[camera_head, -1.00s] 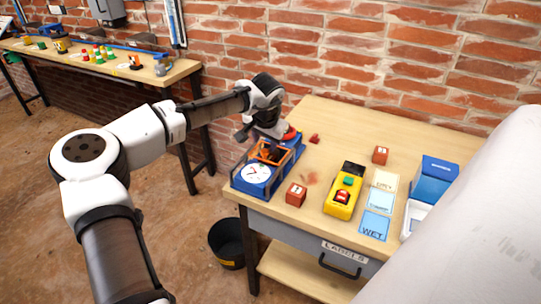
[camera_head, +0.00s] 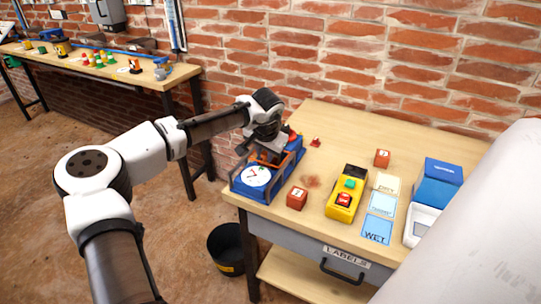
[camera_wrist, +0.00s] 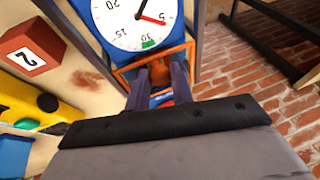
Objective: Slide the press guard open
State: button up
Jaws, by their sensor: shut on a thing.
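The press (camera_head: 237,187) is a blue unit at the left end of the workbench, with a white dial (camera_head: 256,176) at its front. The orange press guard (camera_head: 262,161) stands just behind the dial, between the blue side rails. In the wrist view the guard's orange frame (camera_wrist: 190,48) lies across the rails, close against the dial (camera_wrist: 135,20). My gripper (camera_wrist: 160,78) is shut on the guard's orange-brown handle (camera_wrist: 160,70). In the head view my gripper (camera_head: 262,153) hides part of the guard and the press's back end.
Red numbered blocks (camera_head: 297,198) (camera_head: 382,158), a yellow control box (camera_head: 345,193), label cards (camera_head: 377,229) and a blue-and-white device (camera_head: 437,184) share the workbench (camera_head: 330,130). A black bucket (camera_head: 226,249) stands on the floor. A brick wall is behind.

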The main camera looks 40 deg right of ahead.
dwell(0.4)
jog(key=shift+s+a, duration=0.5)
jog(key=shift+a, duration=0.85)
jog(key=shift+s+a, duration=0.5)
jog(key=shift+a, duration=0.8)
jog(key=shift+s+a, duration=0.5)
jog(key=shift+a, duration=0.85)
jog(key=o, duration=0.9)
jog(key=shift+c, duration=0.2)
jog(key=shift+s, duration=0.1)
